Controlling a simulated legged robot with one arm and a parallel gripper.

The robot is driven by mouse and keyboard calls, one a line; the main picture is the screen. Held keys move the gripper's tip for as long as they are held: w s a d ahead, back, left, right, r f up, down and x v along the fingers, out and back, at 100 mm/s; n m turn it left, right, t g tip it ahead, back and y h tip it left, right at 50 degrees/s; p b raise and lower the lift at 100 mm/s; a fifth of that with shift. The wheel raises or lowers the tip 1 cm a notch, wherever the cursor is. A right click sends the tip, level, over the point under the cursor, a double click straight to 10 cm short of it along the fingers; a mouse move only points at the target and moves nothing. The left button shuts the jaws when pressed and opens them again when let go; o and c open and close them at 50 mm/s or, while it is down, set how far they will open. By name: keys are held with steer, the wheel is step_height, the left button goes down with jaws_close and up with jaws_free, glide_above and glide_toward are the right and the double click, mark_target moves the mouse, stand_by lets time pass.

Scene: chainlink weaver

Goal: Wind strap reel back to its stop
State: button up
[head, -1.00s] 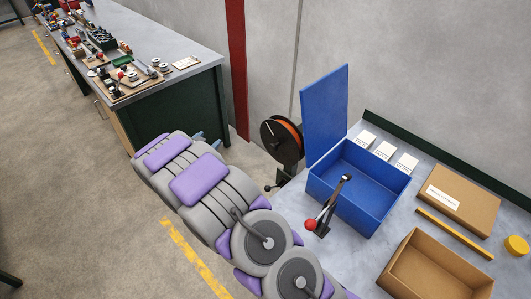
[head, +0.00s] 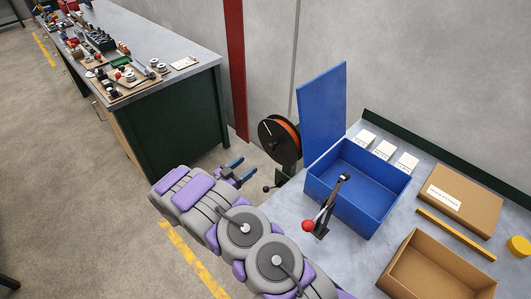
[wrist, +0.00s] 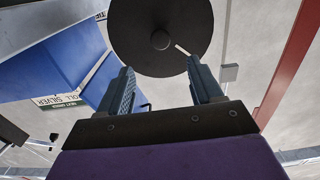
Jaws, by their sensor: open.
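The strap reel (head: 268,141) is a black disc with orange strap (head: 289,131) around its core, standing beyond the bench beside the wall. A small dark handle with a round knob (head: 266,188) shows below it. My gripper (head: 241,171) has blue fingers, open and empty, left of the handle and below the reel. In the wrist view, the reel's dark round face (wrist: 135,30) with its hub and a short white mark fills the top centre. My gripper's fingers (wrist: 163,84) stand apart on either side below it, with nothing between them.
An open blue box (head: 340,205) with a raised lid and a red-knobbed lever (head: 308,225) stand on the right bench, with cardboard boxes (head: 462,198). A cluttered workbench (head: 190,62) stands at the back left.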

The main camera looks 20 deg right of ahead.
mark_target(269, 149)
steer(key=b+x, duration=0.2)
steer(key=x, duration=1)
steer(key=shift+a, duration=0.25)
steer(key=c, duration=0.4)
jaws_close()
